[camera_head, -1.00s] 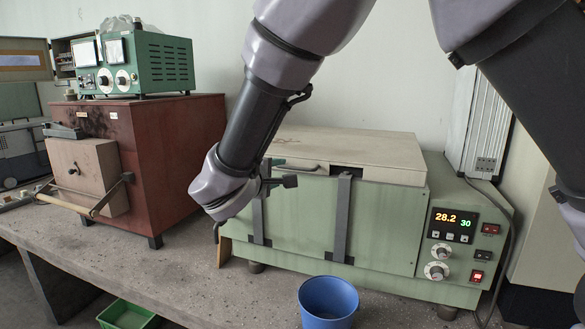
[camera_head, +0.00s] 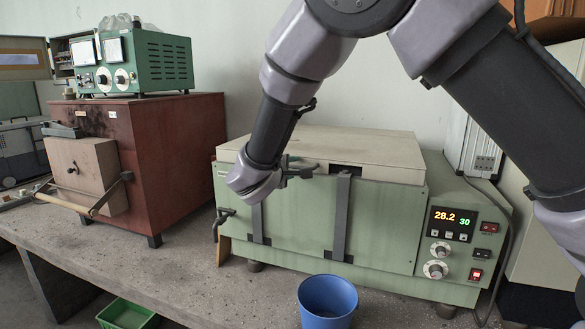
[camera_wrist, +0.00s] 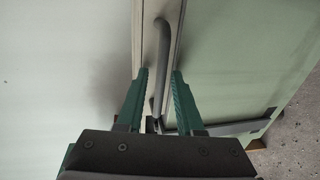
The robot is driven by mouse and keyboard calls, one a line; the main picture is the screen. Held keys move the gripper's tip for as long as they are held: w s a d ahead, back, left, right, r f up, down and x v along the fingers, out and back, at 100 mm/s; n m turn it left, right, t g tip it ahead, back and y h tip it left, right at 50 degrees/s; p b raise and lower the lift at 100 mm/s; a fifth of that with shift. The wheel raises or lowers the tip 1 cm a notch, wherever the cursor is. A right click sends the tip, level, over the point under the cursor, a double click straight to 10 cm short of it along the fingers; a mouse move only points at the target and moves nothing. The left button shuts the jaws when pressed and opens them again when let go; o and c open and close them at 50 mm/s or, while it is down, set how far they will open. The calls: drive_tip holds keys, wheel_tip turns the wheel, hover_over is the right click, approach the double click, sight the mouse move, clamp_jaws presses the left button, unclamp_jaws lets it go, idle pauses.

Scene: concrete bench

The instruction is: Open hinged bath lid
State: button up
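The bath is a pale green box (camera_head: 385,225) with a flat beige lid (camera_head: 375,150) lying shut on top. In the wrist view a grey bar handle (camera_wrist: 163,45) stands out from the lid's pale edge (camera_wrist: 145,25). My gripper (camera_wrist: 160,72) is open, with one green finger on each side of the handle. Gaps show between the handle and both fingers, so they do not grip it. In the head view my wrist is in front of the lid's front left edge and hides most of the handle and fingers.
Dark straps (camera_head: 342,215) run down the bath's front. A green tray (camera_head: 128,312) lies low at front left.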

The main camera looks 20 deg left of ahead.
clamp_jaws()
idle(1.2)
